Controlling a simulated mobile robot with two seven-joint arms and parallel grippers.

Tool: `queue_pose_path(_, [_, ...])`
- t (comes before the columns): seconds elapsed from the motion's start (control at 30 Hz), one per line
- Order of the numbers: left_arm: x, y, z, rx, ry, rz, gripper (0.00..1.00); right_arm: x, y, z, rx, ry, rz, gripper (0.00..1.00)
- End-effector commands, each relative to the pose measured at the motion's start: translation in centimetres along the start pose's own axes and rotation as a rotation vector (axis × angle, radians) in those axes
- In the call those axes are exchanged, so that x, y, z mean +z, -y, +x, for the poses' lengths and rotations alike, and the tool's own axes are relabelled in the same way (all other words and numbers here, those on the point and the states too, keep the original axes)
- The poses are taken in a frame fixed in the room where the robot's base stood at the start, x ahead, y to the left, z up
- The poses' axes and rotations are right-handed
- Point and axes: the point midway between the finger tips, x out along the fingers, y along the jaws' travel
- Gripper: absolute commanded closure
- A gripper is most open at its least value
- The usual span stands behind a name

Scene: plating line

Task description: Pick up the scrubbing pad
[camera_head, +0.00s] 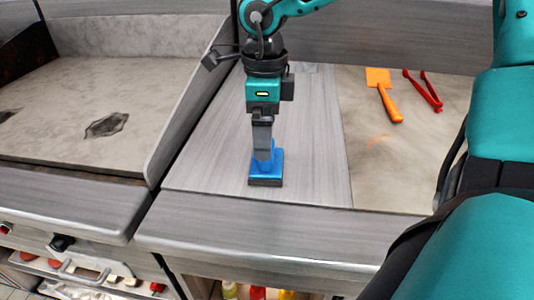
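The scrubbing pad (275,171) has a blue body with a dark underside and a blue upright grip. It stands on the grey wood-grain counter near its front edge, in the middle of the view. My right gripper (263,146) points straight down over it, with its grey fingers at the pad's grip. The near finger hides part of the grip, and I cannot tell whether the fingers are closed on it. The pad appears to rest on the counter. My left gripper is not in view.
An orange spatula (384,94) and red tongs (424,90) lie on the stone-like surface to the right. A griddle (130,95) with a raised side wall (190,100) is on the left. Bottles (258,292) stand on a shelf below. The counter around the pad is clear.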

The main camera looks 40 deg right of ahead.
Motion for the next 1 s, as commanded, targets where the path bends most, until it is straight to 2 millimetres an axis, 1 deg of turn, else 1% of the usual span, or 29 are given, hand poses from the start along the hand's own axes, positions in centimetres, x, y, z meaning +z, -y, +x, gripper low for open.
queue_pose_path(0.1, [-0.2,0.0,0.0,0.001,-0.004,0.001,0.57,-0.4,0.0,1.9,0.005,-0.006,0.002,0.0])
queue_pose_path(0.2, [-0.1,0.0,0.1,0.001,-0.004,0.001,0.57,-0.4,0.0,3.4,0.004,-0.005,0.001,0.0])
queue_pose_path(0.27, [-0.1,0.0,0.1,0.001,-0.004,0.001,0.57,-0.4,0.0,4.1,0.004,-0.004,0.001,0.0])
queue_pose_path(0.4, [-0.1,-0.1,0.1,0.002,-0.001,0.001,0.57,-0.4,0.1,4.6,0.001,-0.001,0.001,0.0])
queue_pose_path(0.57, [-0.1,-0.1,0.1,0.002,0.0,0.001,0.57,-0.4,0.1,4.6,0.001,-0.001,0.001,0.0])
queue_pose_path(0.67, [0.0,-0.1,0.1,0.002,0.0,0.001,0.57,-0.4,0.1,4.6,0.001,-0.001,0.001,0.08])
queue_pose_path(1.0, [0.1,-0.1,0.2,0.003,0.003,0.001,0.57,-0.4,0.1,4.6,0.001,-0.001,0.0,0.4])
